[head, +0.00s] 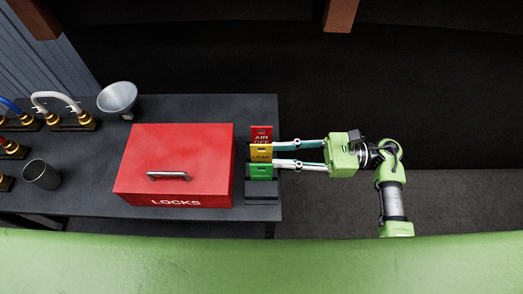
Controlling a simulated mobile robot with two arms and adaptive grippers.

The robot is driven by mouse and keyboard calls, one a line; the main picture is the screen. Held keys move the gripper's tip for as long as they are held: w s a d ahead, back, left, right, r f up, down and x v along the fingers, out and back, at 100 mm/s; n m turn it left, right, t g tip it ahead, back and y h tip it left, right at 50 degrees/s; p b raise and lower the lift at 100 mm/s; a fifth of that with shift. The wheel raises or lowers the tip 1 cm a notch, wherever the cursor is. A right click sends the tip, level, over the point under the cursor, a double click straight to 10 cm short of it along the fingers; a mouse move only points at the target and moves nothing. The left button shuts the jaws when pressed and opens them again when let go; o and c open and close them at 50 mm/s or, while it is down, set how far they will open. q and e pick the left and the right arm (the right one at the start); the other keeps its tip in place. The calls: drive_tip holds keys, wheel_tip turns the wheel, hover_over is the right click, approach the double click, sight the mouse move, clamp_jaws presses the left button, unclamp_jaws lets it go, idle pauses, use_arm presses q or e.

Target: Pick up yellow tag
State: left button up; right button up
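The yellow tag (260,151) stands in a dark tag rack (262,199) at the right end of the table, between a red tag (261,132) behind it and a green tag (260,171) in front. My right gripper (276,154) comes in from the right. Its two fingers are spread apart, with the tips at the right edge of the tags, one near the yellow tag's upper part and one near its lower part. I cannot tell whether they touch it. My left gripper is not in view.
A red box marked LOCKS (190,160) with a grey handle stands just left of the rack. A grey bowl-like funnel (118,98), a dark cup (41,174) and several hose fittings (75,121) are further left. Right of the table (215,107) is open floor.

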sight(263, 153)
drive_tip(key=a+p, duration=0.1)
drive_tip(key=a, duration=0.1)
drive_tip(key=a+p, duration=0.1)
drive_tip(key=a, duration=0.1)
drive_tip(key=shift+w+a+r+p, duration=0.1)
drive_tip(key=shift+a+r+p, duration=0.1)
drive_tip(key=shift+a+p, duration=0.15)
drive_tip(key=shift+a+f, duration=0.1)
drive_tip(key=shift+a, duration=0.1)
drive_tip(key=shift+f, duration=0.1)
clamp_jaws()
